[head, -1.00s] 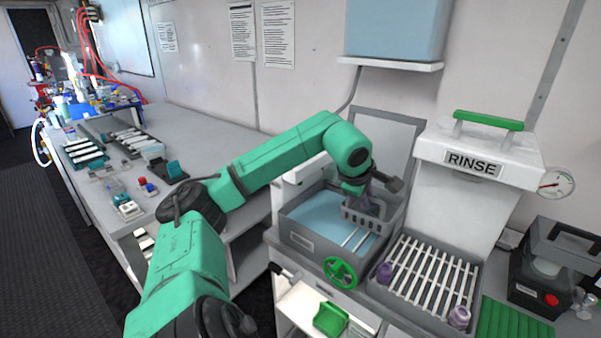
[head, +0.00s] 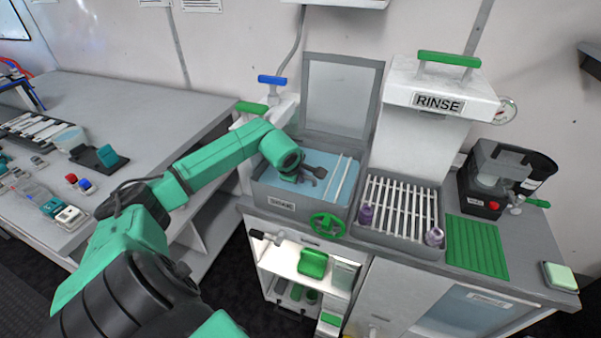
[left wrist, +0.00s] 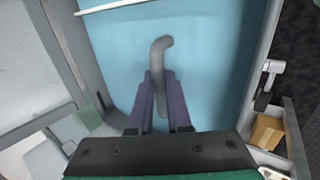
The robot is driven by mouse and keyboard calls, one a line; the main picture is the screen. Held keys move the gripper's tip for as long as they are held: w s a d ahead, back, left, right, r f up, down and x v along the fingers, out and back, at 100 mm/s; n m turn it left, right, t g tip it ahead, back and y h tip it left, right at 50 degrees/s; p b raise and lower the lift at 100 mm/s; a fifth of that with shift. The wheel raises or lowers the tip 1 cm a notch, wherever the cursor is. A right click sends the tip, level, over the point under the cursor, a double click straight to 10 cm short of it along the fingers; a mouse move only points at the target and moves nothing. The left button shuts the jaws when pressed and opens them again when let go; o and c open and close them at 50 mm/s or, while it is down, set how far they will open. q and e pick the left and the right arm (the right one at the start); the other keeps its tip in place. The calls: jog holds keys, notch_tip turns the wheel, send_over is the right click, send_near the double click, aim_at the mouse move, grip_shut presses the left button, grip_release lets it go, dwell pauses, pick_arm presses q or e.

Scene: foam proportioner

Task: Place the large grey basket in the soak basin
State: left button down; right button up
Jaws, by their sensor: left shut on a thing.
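The soak basin (head: 283,204) is a grey open tank of blue liquid, its lid raised behind it. My left gripper (head: 308,178) is low over the left part of the basin, close to the liquid. In the left wrist view its purple fingers (left wrist: 160,84) are shut on the grey hooked handle (left wrist: 160,52) of the large grey basket. The basket's body does not show in either current view; the liquid and the gripper cover that area. Two white bars (head: 341,178) cross the basin to the right of the gripper. My right gripper is not in view.
Right of the basin is a white slatted rack (head: 400,210) with two purple pieces, below the RINSE housing (head: 438,103). A green valve wheel (head: 327,226) sticks out in front. A green mat (head: 476,247) lies farther right. The left bench (head: 150,100) has open space.

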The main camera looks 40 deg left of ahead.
pick_arm(q)
jog(key=shift+f, duration=0.1)
jog(key=c, duration=0.9)
grip_release()
jog(key=shift+o, duration=0.2)
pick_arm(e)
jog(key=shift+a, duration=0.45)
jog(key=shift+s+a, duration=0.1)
pick_arm(q)
jog(key=b+v, duration=0.3)
jog(key=v, duration=0.9)
jog(key=shift+b, duration=0.35)
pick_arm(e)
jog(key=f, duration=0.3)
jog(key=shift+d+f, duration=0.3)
